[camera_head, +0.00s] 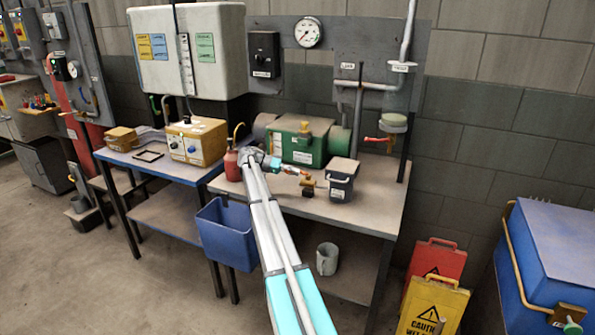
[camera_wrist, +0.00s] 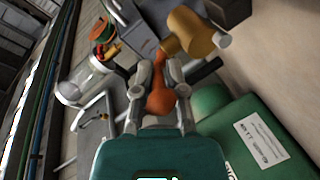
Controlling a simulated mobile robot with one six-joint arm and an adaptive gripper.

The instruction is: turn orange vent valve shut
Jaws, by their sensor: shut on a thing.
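My gripper (camera_head: 280,167) reaches over the workbench, in front of the green machine. In the wrist view my gripper (camera_wrist: 160,92) has its two fingers on either side of an orange handle (camera_wrist: 159,101) and is shut on it. The handle joins a brass-coloured valve body (camera_wrist: 192,32) beyond the fingertips. In the head view the orange handle (camera_head: 291,171) shows small at the gripper's tip, and the brass valve body (camera_head: 308,187) is just to its right. Part of the handle is hidden between the fingers.
The green machine (camera_head: 290,145) stands close behind my gripper. A red-handled pipe valve (camera_head: 378,139) is at the back right. The bench's right end is clear.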

